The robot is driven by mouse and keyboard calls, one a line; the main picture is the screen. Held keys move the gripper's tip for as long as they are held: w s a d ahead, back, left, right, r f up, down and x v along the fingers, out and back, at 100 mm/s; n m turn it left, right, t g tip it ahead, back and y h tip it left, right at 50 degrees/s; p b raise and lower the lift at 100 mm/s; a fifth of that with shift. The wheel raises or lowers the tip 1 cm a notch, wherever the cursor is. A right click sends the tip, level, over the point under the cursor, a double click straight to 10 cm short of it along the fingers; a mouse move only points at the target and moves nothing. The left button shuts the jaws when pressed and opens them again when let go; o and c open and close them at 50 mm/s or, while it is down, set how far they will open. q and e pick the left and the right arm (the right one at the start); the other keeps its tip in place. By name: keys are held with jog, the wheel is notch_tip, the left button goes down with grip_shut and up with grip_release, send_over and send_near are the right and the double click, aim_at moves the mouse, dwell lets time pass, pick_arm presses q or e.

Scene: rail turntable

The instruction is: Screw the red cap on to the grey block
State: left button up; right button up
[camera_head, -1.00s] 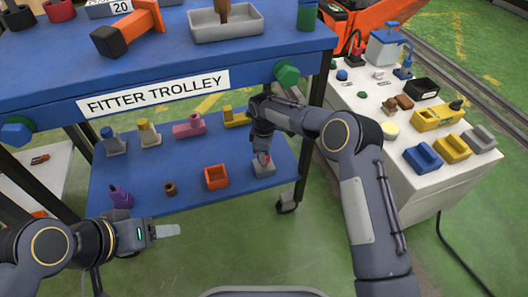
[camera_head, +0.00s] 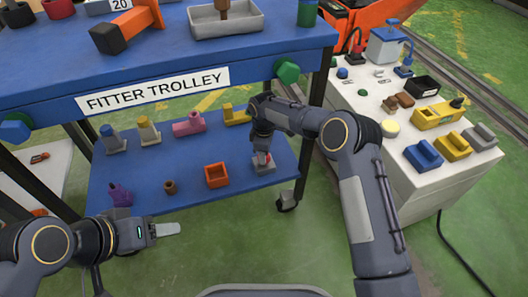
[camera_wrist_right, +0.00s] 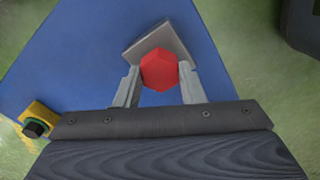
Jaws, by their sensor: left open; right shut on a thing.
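The red cap (camera_wrist_right: 159,70) sits between the two fingers of my right gripper (camera_wrist_right: 158,84), which is shut on it. In the right wrist view the cap's hexagonal top lies over the grey block (camera_wrist_right: 157,37), whose flat base shows behind it. In the head view the grey block (camera_head: 264,168) stands on the lower blue shelf, with the right gripper (camera_head: 262,158) just above it and a bit of red between. I cannot tell how far the cap sits on the block. My left gripper (camera_head: 166,229) is open and empty, in front of the shelf at left.
The lower shelf (camera_head: 230,192) also holds an orange open box (camera_head: 216,175), a brown ring (camera_head: 170,187), a purple part (camera_head: 120,194) and several coloured blocks behind. The trolley's upper deck (camera_head: 200,62) overhangs the shelf. A white cabinet (camera_head: 420,190) stands at right.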

jog(key=shift+f, duration=0.25)
jog(key=o, duration=0.3)
jog(key=c, duration=0.3)
jog(key=shift+m, duration=0.9)
jog(key=shift+c, duration=0.2)
jog(key=m, duration=0.4)
jog(key=m+p, duration=0.1)
jog(key=m, duration=0.5)
